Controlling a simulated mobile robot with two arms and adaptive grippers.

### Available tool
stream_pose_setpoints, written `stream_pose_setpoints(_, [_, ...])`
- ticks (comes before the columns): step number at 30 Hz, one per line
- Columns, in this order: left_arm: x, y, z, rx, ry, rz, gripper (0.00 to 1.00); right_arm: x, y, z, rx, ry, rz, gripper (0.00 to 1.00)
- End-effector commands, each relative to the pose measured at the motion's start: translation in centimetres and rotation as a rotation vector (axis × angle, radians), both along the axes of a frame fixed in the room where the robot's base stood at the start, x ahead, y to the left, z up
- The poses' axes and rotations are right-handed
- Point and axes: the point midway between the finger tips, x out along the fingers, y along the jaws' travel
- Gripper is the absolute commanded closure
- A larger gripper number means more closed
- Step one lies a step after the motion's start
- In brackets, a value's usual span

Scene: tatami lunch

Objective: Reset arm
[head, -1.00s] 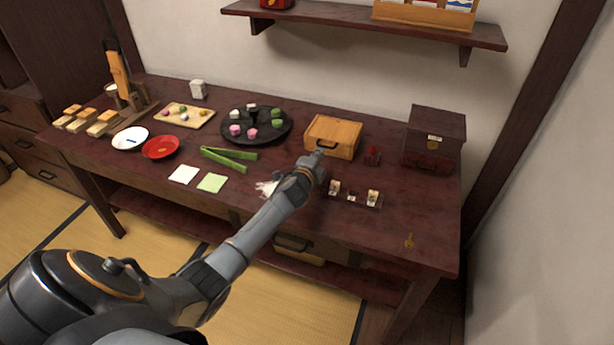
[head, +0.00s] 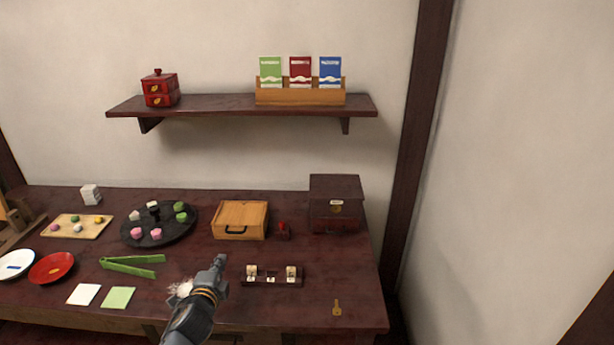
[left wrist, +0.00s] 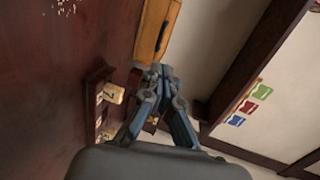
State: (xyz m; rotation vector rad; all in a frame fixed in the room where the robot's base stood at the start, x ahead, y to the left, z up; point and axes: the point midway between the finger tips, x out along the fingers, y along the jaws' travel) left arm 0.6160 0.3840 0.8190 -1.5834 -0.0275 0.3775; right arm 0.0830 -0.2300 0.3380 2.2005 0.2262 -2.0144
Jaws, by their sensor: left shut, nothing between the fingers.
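My left gripper (head: 219,263) is over the dark red table (head: 325,265), in front of the wooden box with a black handle (head: 240,220). In the left wrist view its fingers (left wrist: 158,72) are together with nothing between them. A small rack with number blocks (head: 272,281) is just right of the gripper in the head view. It also shows in the left wrist view (left wrist: 97,75). A whitish crumpled thing (head: 180,289) lies left of the gripper, partly hidden by my arm. My right gripper is not in view.
Green tongs (head: 130,266), a red plate (head: 52,268) and a black round tray of sweets (head: 130,240) are on the left. A dark chest (head: 335,222) stands at the back right; a brass key (head: 337,308) lies front right. A shelf (head: 215,105) hangs above.

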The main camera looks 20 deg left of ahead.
Motion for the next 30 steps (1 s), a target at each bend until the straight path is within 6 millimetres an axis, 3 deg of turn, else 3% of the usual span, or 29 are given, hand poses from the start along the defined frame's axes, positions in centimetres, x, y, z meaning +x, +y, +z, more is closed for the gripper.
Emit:
stream_pose_setpoints(5, [-2.5,-1.5,-1.6,-0.123,0.044,0.051,1.00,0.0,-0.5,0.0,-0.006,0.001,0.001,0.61])
stream_pose_setpoints(8, [-6.7,-3.9,-3.7,-0.323,0.122,0.144,1.00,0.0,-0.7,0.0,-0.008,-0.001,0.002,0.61])
stream_pose_setpoints(12, [-15.1,-8.3,-6.4,-0.653,0.284,0.326,1.00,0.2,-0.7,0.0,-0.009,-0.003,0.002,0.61])
stream_pose_setpoints(14, [-18.0,-9.8,-6.9,-0.751,0.344,0.390,1.00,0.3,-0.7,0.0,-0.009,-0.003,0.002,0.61])
stream_pose_setpoints(21, [-26.2,-13.9,-7.2,-0.986,0.519,0.570,1.00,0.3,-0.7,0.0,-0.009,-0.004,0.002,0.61])
stream_pose_setpoints(30, [-33.7,-17.4,-5.8,-1.149,0.683,0.733,1.00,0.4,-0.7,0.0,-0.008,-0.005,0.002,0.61])
